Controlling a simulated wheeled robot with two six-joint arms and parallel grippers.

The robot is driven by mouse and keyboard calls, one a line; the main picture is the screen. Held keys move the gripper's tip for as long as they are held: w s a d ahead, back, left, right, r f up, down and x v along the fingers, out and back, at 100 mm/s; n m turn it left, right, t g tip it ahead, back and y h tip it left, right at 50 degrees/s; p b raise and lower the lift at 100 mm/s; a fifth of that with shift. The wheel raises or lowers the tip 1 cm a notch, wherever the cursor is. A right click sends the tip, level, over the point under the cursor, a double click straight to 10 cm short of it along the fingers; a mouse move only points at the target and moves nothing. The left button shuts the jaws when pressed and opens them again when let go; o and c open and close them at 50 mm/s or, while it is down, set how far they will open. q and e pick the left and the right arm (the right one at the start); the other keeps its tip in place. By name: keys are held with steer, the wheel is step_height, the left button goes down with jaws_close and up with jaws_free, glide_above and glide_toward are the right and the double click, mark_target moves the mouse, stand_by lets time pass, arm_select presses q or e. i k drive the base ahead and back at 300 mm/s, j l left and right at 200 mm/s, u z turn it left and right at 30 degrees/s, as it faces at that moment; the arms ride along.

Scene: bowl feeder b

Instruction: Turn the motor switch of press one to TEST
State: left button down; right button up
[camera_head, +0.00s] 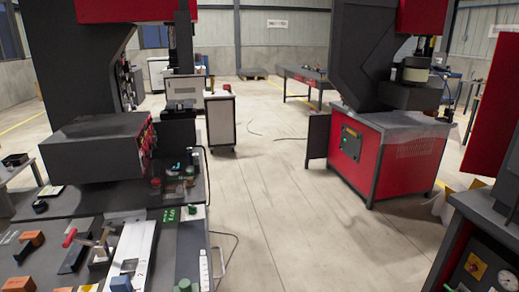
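Two presses with dark frames and red parts show. One press (75,60) stands at the left behind a bench. The other press (405,150) stands at the right on a red base with a small dark control panel (351,143) on its front. I cannot tell which is press one. No motor switch or TEST marking can be made out at this size. Neither of my grippers is in view.
A cluttered bench (188,245) fills the lower left, with blocks and small fixtures on it. A machine with a gauge panel (478,258) stands at the lower right. A white cabinet (221,125) stands further back. The middle floor (275,200) is open, with thin cables.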

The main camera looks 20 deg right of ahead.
mark_target(473, 268)
steer(key=l+z, duration=0.1)
steer(key=z, duration=0.35)
steer(key=l+z, duration=0.1)
steer(key=z, duration=0.35)
steer(key=i+l+z, duration=0.1)
steer(key=z, duration=0.75)
steer(key=i+l+z, duration=0.1)
steer(key=z, duration=0.35)
steer(key=i+z, duration=0.1)
steer(key=z, duration=0.35)
steer(key=i+j+z, duration=0.1)
steer(key=z, duration=0.35)
steer(key=j, duration=0.1)
